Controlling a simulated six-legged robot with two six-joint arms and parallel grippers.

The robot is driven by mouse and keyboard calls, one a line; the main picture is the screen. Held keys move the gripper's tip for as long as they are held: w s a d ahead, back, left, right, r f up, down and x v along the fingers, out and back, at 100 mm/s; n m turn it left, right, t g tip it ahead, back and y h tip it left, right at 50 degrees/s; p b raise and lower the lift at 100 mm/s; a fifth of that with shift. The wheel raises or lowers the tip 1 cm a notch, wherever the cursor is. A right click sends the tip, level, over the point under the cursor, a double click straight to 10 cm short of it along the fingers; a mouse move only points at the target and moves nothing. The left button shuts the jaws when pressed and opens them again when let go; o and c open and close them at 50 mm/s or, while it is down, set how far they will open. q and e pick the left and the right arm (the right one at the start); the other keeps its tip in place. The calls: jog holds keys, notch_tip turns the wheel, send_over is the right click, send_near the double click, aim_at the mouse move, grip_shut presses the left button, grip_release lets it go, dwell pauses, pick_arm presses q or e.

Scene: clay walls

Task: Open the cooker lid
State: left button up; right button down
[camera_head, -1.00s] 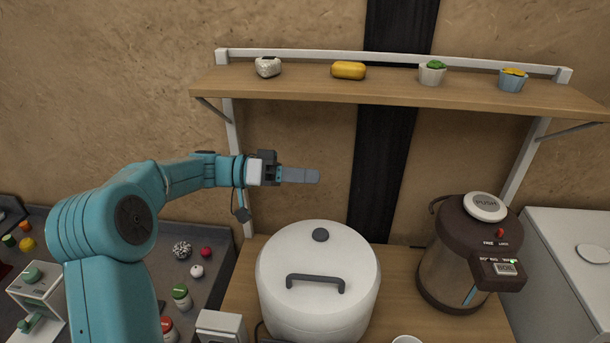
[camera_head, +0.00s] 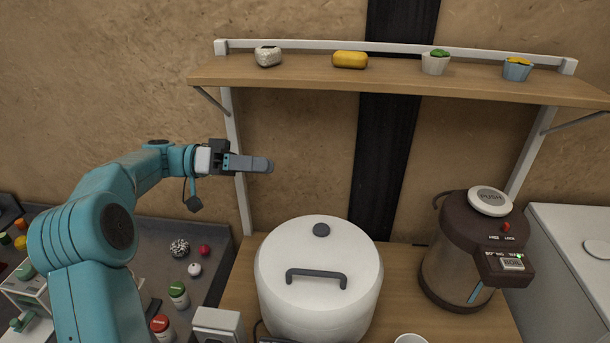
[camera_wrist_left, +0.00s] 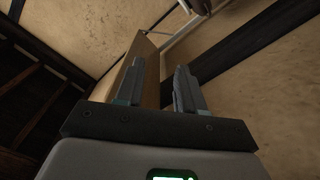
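The cooker (camera_head: 310,300) is a round white pot on the wooden counter, low in the middle of the head view. Its white lid (camera_head: 335,250) is shut, with a dark bar handle (camera_head: 316,274) at the front and a round dark knob (camera_head: 321,230) toward the back. My left gripper (camera_head: 264,164) is in the air above and to the left of the cooker, fingers pointing right, touching nothing. The left wrist view shows its two fingers (camera_wrist_left: 160,62) apart with nothing held; the cooker is not seen there. My right gripper is not in view.
A wooden shelf (camera_head: 400,80) with small items runs above the cooker. A brown push-top dispenser (camera_head: 455,260) stands to its right, and a small white box (camera_head: 217,325) at its front left. A cup (camera_head: 411,339) is near the front. Dark counter with jars lies left.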

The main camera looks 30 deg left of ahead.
pick_arm(q)
jog(key=v, duration=0.6)
jog(key=shift+s+a+b, duration=0.2)
jog(key=shift+a+b, duration=0.1)
jog(key=shift+a, duration=0.05)
